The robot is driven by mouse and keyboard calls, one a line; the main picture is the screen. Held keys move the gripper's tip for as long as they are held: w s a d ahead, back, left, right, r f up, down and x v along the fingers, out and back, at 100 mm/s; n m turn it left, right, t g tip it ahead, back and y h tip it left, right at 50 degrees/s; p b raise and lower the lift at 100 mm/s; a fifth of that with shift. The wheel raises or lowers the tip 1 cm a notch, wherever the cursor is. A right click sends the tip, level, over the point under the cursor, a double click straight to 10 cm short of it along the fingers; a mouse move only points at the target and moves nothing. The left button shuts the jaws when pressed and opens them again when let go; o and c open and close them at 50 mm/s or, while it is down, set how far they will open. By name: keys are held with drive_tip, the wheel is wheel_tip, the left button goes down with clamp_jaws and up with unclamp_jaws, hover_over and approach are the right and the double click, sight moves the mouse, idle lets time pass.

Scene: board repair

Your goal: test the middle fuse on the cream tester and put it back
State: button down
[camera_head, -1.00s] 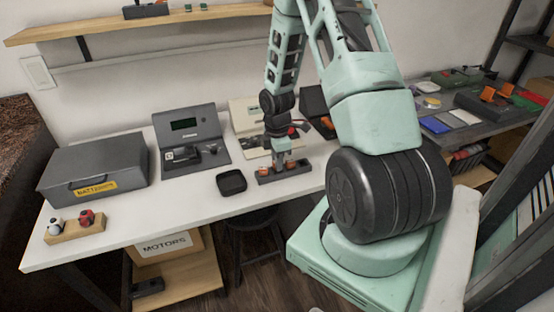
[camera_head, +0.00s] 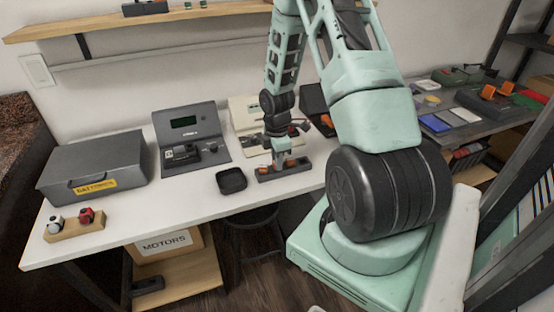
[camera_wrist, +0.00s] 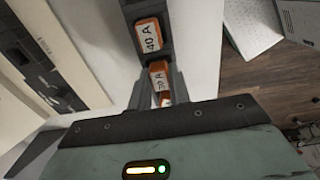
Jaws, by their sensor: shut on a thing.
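The dark fuse block (camera_head: 262,177) lies near the front edge of the white table, with orange fuses in a row. My gripper (camera_head: 279,164) points down over its middle. In the wrist view, my gripper (camera_wrist: 160,88) is shut on the orange fuse marked 30 A (camera_wrist: 159,75), in line with the block. I cannot tell whether this fuse is fully seated or slightly raised. The 40 A fuse (camera_wrist: 149,36) sits in the block beside it. A bit of orange shows between the fingers below. The cream tester (camera_head: 240,105) stands behind, partly hidden by my arm.
A dark grey tester (camera_head: 184,122) with a green screen stands left of the cream one. A small black tray (camera_head: 231,180) lies left of the block. A grey batteries box (camera_head: 95,165) and a wooden holder (camera_head: 74,227) are at the far left.

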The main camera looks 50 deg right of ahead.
drive_tip(key=shift+f, duration=0.15)
drive_tip(key=c, duration=0.9)
unclamp_jaws()
drive_tip(key=shift+c, duration=0.2)
drive_tip(key=shift+r+p, duration=1.6)
drive_tip(key=shift+r+p, duration=2.7)
drive_tip(key=shift+r, duration=0.3)
drive_tip(key=shift+f, duration=0.1)
